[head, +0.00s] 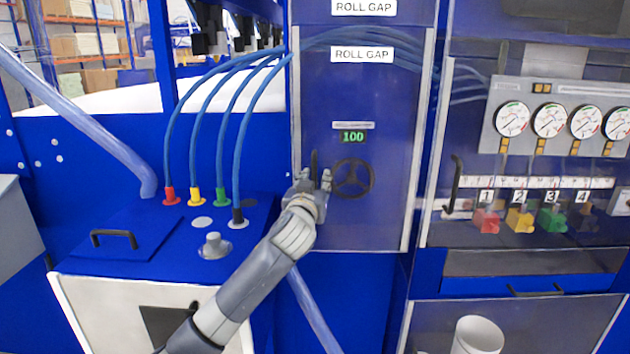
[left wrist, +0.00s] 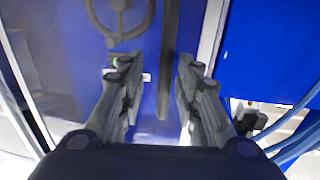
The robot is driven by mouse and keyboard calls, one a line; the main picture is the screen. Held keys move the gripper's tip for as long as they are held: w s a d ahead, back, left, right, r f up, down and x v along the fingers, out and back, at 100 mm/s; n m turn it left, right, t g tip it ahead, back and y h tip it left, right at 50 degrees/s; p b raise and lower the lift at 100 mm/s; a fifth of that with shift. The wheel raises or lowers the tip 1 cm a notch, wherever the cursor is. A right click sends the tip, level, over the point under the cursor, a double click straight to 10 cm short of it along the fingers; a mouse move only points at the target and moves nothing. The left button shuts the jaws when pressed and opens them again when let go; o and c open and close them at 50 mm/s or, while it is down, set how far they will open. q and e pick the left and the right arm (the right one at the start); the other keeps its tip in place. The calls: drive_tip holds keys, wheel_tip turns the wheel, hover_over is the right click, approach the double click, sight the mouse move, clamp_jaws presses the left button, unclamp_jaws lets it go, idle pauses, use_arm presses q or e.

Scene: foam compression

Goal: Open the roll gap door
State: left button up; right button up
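The roll gap door (head: 395,130) is a tall see-through panel with a grey frame, and it looks shut. Its black vertical handle (head: 314,160) is near the panel's left edge; the lower part is hidden by my gripper. My left gripper (head: 313,180) is at the handle with its fingers apart. In the left wrist view the handle (left wrist: 168,60) runs between the two open fingers of the left gripper (left wrist: 158,80), with gaps on both sides. My right gripper is in neither view.
Behind the panel are a dark handwheel (head: 352,178) and a green "100" display (head: 352,137). Blue hoses (head: 240,130) rise from coloured fittings on the blue cabinet at left. At right is another clear panel with gauges (head: 550,120), coloured valves and a black handle (head: 455,185).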

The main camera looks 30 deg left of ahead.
use_arm(q)
drive_tip(key=c, duration=0.7)
drive_tip(key=shift+s+a, duration=0.1)
drive_tip(key=shift+a, duration=0.05)
clamp_jaws()
drive_tip(key=shift+s+d, duration=0.1)
drive_tip(key=shift+d, duration=0.2)
